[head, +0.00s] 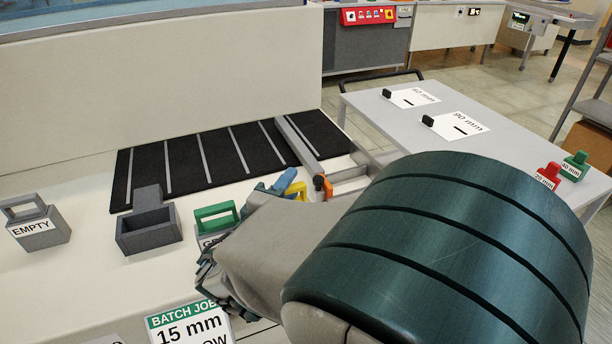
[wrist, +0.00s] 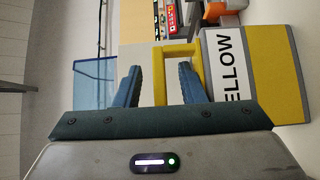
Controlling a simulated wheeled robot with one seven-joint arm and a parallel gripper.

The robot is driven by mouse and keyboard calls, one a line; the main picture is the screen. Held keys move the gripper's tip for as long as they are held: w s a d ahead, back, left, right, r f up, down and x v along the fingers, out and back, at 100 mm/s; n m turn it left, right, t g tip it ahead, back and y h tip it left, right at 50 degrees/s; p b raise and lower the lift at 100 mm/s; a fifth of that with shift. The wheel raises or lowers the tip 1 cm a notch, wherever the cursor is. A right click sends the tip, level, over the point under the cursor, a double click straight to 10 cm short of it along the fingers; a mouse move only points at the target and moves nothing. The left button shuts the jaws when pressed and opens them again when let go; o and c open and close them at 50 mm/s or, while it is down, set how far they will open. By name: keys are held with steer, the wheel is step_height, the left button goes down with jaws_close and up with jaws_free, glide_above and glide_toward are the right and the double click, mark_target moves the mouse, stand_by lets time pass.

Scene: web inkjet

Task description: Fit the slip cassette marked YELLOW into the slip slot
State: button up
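The cassette marked YELLOW (wrist: 255,75) shows at the right of the wrist view, its label reading "ELLOW" and turned sideways. Its yellow loop handle (wrist: 160,80) has its bar between my gripper's two blue fingers, with gaps visible on both sides. My gripper (wrist: 160,86) is open. In the head view my gripper (head: 281,184) is beside the yellow handle (head: 297,190), and my arm hides the cassette body. A grey open-topped holder (head: 150,240) stands empty on the cream bench to the left; it looks like the slip slot, but no label shows.
A green-handled cassette (head: 215,217) stands between the holder and my gripper. A grey cassette marked EMPTY (head: 37,228) is at far left. A dark lined mat (head: 215,158) and a grey rail (head: 300,146) with an orange part lie behind. A batch card (head: 188,325) is in front.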

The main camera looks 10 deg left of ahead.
jaws_close()
stand_by(1.4)
